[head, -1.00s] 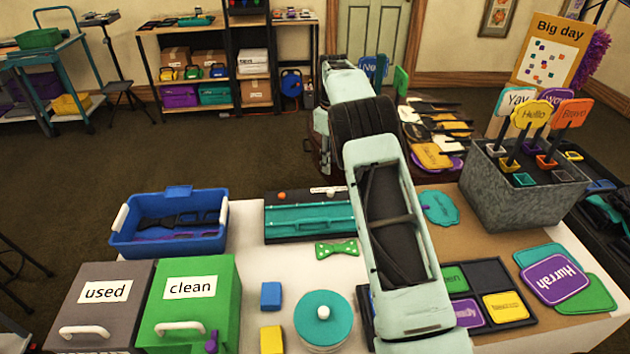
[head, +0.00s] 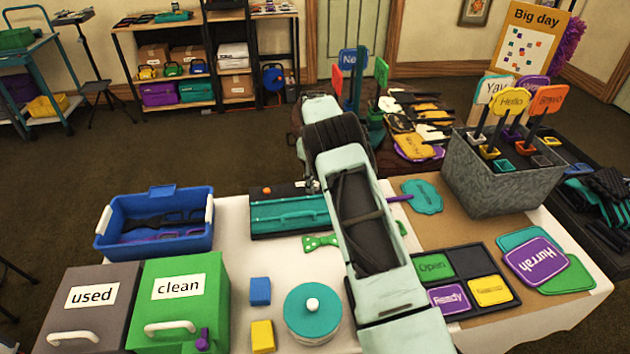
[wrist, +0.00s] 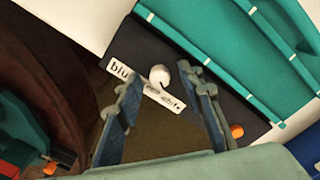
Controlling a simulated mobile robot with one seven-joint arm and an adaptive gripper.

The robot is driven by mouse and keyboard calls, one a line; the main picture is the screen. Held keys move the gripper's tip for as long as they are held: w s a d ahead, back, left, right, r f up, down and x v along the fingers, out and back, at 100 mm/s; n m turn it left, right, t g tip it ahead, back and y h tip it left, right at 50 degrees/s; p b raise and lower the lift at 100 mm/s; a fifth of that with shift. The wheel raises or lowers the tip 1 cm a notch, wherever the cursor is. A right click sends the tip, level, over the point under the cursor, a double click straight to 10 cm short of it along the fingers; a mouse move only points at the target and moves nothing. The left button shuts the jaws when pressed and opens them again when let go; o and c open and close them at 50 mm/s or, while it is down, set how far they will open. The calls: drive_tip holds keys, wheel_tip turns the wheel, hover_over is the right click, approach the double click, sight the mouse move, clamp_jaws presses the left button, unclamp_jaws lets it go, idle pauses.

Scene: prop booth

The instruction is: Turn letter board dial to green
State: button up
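The letter board (head: 287,232) is dark with a teal ribbed panel and lies at the back of the white table in the head view. In the wrist view its dark border (wrist: 185,50) carries a white label (wrist: 125,71) with words starting "blu"; the others are hard to read. A round white knob (wrist: 160,77), apparently the dial, sits by the label; its setting cannot be told. My gripper (wrist: 159,82) is open, its two blue-grey fingers to either side of the knob in the picture. Contact cannot be told. In the head view my arm mostly hides this end of the board.
An orange knob (wrist: 236,131) is at the border's other end. A green bow tie (head: 318,242) lies before the board. A blue crate (head: 160,240) stands left, a grey bin of signs (head: 500,185) right. A dark table with props (head: 405,125) is behind.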

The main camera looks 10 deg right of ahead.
drive_tip(key=shift+c, duration=0.4)
clamp_jaws()
drive_tip(key=shift+m+b, duration=0.65)
drive_tip(key=shift+m, duration=0.45)
drive_tip(key=m+b, duration=0.1)
drive_tip(key=m, duration=0.8)
drive_tip(key=shift+m, duration=0.4)
